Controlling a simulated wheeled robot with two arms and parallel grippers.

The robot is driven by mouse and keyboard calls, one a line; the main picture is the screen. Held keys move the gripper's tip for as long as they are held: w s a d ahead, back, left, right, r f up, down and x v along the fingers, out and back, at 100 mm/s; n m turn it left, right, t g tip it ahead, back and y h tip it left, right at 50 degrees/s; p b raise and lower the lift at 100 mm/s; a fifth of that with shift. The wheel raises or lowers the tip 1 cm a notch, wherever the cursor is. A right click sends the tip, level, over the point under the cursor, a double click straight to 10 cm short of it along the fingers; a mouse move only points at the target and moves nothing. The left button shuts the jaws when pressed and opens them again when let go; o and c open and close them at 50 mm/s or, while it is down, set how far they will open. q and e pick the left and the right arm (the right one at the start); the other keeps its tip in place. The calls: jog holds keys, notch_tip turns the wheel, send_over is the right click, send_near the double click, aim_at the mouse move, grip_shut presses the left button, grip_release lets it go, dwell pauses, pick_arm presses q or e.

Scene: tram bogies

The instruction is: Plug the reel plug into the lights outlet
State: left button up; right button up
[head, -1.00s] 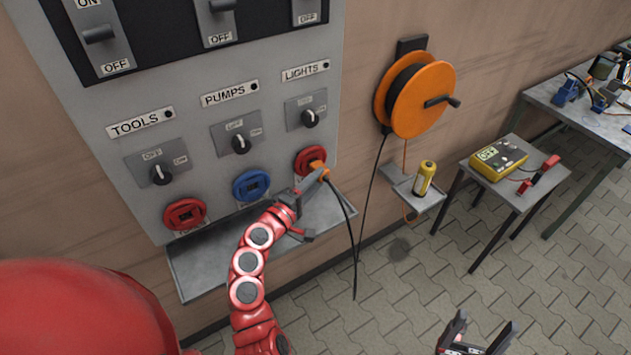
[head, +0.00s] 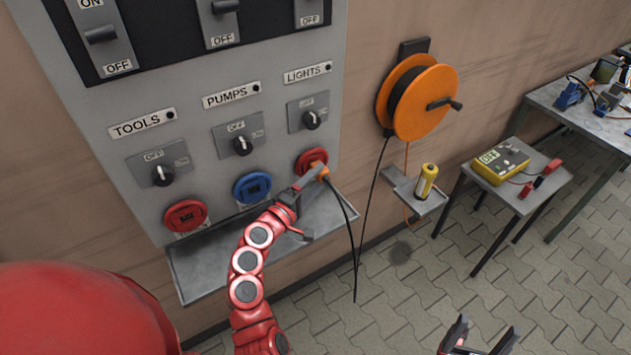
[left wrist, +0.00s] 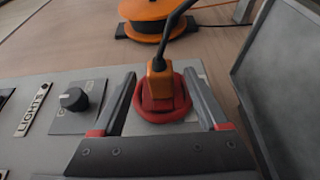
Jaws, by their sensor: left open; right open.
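The orange reel plug (head: 319,171) sits at the red lights outlet (head: 308,158), under the LIGHTS label. In the left wrist view the plug (left wrist: 160,80) stands in the red round outlet (left wrist: 162,110), and its black cable leads away. My left gripper (head: 309,205) is at the plug. Its fingers are spread on both sides of the plug, with gaps visible in the left wrist view (left wrist: 162,112). My right gripper (head: 482,333) is open and empty at the bottom right, away from the panel.
The orange cable reel (head: 424,101) hangs on the wall right of the panel. A grey shelf (head: 205,270) juts out under the outlets. A small shelf holds a yellow cylinder (head: 426,181). A yellow meter (head: 500,163) stands on a side table. Floor in front is clear.

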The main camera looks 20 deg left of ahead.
pick_arm(q)
jog(key=shift+s+a+f, duration=0.1)
jog(key=shift+s, duration=0.25)
jog(key=b+v, duration=0.3)
jog(key=v, duration=1.3)
jog(key=shift+s+a, duration=0.15)
jog(key=shift+s, duration=0.15)
jog(key=shift+s, duration=0.1)
